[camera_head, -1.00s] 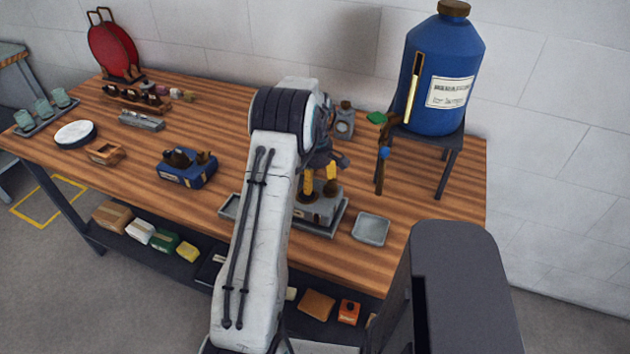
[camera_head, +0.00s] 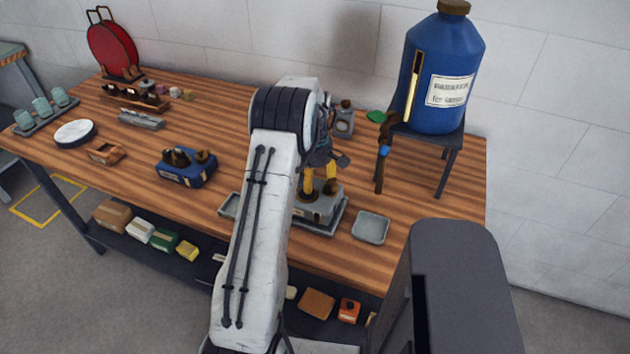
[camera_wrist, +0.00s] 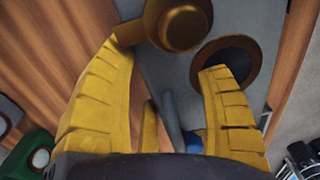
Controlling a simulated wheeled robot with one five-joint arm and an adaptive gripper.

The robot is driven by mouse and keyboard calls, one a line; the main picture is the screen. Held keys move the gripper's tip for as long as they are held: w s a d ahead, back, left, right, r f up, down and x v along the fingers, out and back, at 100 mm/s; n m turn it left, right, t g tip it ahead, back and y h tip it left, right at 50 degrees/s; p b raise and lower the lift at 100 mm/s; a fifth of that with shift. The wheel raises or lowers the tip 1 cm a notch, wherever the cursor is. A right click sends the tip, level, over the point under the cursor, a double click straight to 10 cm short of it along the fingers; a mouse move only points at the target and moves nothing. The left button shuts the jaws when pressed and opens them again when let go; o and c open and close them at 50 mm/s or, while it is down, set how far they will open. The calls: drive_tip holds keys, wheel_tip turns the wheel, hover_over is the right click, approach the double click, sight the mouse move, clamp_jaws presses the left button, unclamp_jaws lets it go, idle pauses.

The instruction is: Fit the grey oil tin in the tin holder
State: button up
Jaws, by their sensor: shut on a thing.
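The grey oil tin (camera_head: 310,212) looks like the grey box with a small label and brass fittings under my gripper (camera_head: 319,178). It stands in or just over a grey tray-like base (camera_head: 343,218), which looks like the tin holder; I cannot tell whether it is fully seated. In the wrist view the tin's grey top (camera_wrist: 155,75) fills the middle, with a brass cap (camera_wrist: 180,25) and a dark round opening (camera_wrist: 228,62). My gripper's yellow fingers (camera_wrist: 172,55) are shut on the tin; the exact contact is unclear. My arm hides the tin's left side.
A blue tin (camera_head: 185,168) with dark fittings stands left of my arm. A small grey tray (camera_head: 370,228) lies to the right. A grey capped object (camera_head: 344,120) stands behind. A big blue bottle (camera_head: 440,75) sits on a dark stand (camera_head: 449,170). The front-left tabletop is mostly clear.

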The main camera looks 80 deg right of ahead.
drive_tip(key=shift+f+b, duration=0.75)
drive_tip(key=shift+f, duration=0.2)
idle(1.8)
drive_tip(key=o, duration=1.3)
wheel_tip(320, 180, up, 12)
idle(0.8)
